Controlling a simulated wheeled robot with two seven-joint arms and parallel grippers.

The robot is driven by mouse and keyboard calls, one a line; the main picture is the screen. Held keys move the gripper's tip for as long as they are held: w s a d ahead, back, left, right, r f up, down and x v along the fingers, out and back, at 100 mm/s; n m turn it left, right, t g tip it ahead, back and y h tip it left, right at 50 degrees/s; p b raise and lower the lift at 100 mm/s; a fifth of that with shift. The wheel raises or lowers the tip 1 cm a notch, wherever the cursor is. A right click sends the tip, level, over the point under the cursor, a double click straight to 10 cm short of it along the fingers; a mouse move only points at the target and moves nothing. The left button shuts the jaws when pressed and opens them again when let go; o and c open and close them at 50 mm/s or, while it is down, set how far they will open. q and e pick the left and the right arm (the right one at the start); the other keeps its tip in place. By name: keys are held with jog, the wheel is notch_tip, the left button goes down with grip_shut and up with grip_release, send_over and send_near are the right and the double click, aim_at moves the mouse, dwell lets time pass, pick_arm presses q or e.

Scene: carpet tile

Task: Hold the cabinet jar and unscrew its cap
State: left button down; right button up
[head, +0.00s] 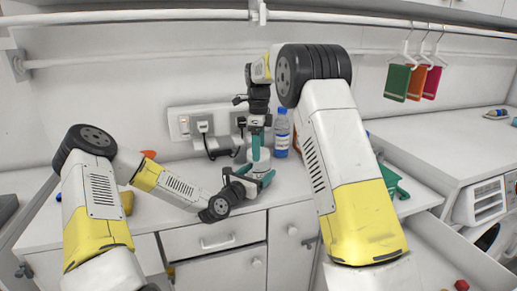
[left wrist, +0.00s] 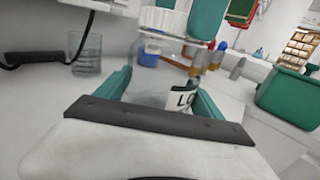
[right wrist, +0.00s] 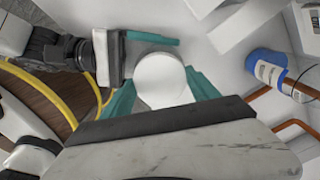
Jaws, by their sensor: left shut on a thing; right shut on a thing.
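The jar stands on the white counter; in the left wrist view its clear body with a black-and-white label (left wrist: 183,99) is between the teal fingers. My left gripper (head: 257,182) is shut around the jar body from the side. The white ribbed cap (left wrist: 163,20) is on top of the jar, and its round top (right wrist: 160,80) fills the gap between the fingers in the right wrist view. My right gripper (head: 258,153) points down from above and is shut on the cap. In the head view the fingers hide much of the jar.
A blue-labelled bottle (head: 281,134) stands close behind and right of the jar. A clear glass (left wrist: 87,54) and wall sockets with black cords (head: 205,127) are behind. A green container (left wrist: 290,97) is to the right. An open drawer (head: 440,262) juts out at lower right.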

jog(key=n, duration=2)
jog(key=shift+n, duration=0.4)
jog(key=n, duration=0.6)
jog(key=shift+w+n, duration=0.1)
jog(key=shift+n, duration=0.2)
jog(key=n, duration=0.4)
jog(key=shift+r, duration=0.1)
jog(key=n, duration=0.9)
jog(key=shift+n, duration=0.3)
jog(key=n, duration=0.5)
